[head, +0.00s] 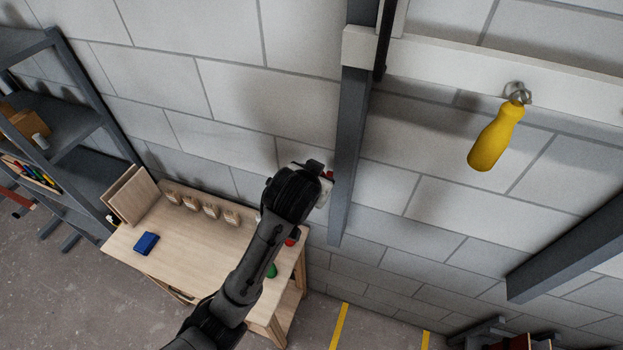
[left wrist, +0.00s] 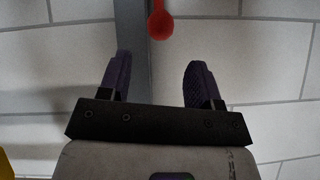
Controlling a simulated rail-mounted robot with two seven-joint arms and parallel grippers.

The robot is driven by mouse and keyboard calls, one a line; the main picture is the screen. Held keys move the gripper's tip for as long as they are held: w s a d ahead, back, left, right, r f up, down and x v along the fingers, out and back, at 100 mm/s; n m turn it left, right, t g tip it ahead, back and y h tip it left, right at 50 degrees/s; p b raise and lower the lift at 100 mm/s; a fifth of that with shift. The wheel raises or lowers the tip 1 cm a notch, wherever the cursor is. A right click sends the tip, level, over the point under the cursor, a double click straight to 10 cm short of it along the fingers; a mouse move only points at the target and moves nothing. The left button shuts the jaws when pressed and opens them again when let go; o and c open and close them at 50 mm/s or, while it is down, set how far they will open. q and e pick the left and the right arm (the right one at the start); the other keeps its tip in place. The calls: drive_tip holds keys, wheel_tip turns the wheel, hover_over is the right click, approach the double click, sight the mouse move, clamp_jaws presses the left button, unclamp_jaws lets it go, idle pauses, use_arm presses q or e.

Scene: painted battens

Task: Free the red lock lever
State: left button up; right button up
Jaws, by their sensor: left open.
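The red lock lever (left wrist: 160,24) shows at the top of the left wrist view, with a rounded end hanging down beside the grey upright post (left wrist: 122,20). The lever's end lies above the gap between the fingertips in the picture and does not appear gripped. My right gripper is out of view.
A yellow handle (head: 497,135) hangs from a metal hook on a white batten (head: 450,65) at the upper right. A wooden workbench (head: 185,250) with a blue item (head: 146,243) stands below left. A grey shelf (head: 75,130) stands at the far left. Another grey beam (head: 570,250) is at right.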

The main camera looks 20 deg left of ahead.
use_arm(q)
drive_tip(key=shift+v, duration=1.2)
drive_tip(key=s, duration=1.5)
drive_tip(key=shift+w, duration=0.15)
drive_tip(key=s+a+f+g+h, duration=0.1)
drive_tip(key=s+a+f+h, duration=0.15)
drive_tip(key=f, duration=0.95)
drive_tip(key=s+a+f+g, duration=0.2)
drive_tip(key=s+f, duration=0.4)
drive_tip(key=s, duration=0.2)
drive_tip(key=s+a+f+g+y, duration=0.1)
drive_tip(key=s+f+g, duration=0.2)
drive_tip(key=s+f, duration=0.4)
drive_tip(key=s, duration=0.2)
drive_tip(key=shift+s+a+g, duration=0.3)
drive_tip(key=shift+a, duration=0.1)
